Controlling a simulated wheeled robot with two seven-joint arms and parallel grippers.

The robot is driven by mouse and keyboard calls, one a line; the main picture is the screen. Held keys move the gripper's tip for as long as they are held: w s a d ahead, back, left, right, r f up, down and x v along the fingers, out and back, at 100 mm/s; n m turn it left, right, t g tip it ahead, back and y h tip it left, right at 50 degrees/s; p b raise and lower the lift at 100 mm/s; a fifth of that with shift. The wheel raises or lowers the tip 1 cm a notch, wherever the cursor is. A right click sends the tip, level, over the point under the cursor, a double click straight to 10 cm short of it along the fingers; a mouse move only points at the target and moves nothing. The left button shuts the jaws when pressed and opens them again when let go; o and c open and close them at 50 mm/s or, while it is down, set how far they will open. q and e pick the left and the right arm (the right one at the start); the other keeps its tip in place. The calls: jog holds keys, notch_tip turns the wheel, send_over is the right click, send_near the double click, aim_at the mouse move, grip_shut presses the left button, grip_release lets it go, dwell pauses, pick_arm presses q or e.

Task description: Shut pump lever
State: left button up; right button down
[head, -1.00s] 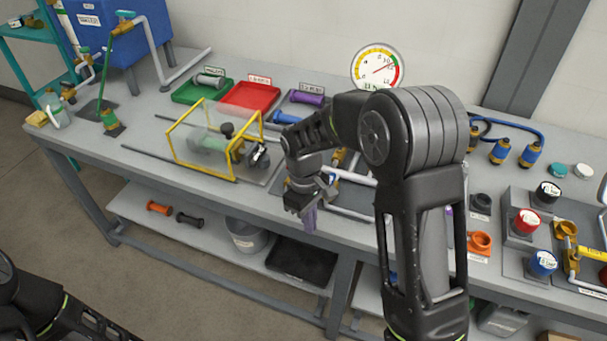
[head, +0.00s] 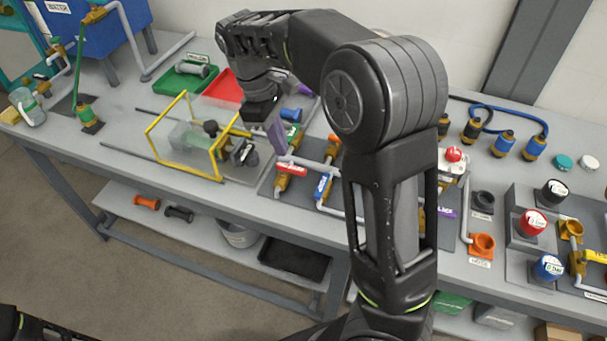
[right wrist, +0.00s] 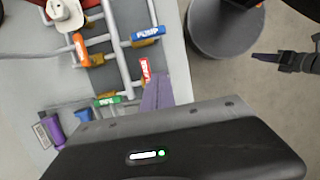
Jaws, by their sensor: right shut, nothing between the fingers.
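The blue lever marked PUMP (right wrist: 148,33) sits on the pipe panel in the right wrist view, beyond my fingers; in the head view it is the blue handle (head: 323,187). My right gripper (head: 278,140) is shut and empty over the panel's left side, left of the blue lever and apart from it.
An orange lever (right wrist: 80,48) and a green one (right wrist: 108,101) are on the same panel. A yellow-framed clear guard (head: 185,140) stands left of my right gripper. Red and green trays (head: 183,82) lie behind. A grey bucket (head: 238,236) is on the shelf below.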

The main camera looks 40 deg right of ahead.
aim_at(322, 188)
jog(key=b+x, duration=0.3)
jog(key=x, duration=0.7)
jog(key=shift+b, duration=0.4)
jog(key=s+d, duration=0.1)
jog(key=s+d+p, duration=0.1)
jog(key=shift+s, duration=0.4)
jog(key=shift+s+d+f, duration=0.1)
jog(key=shift+s+d, duration=0.1)
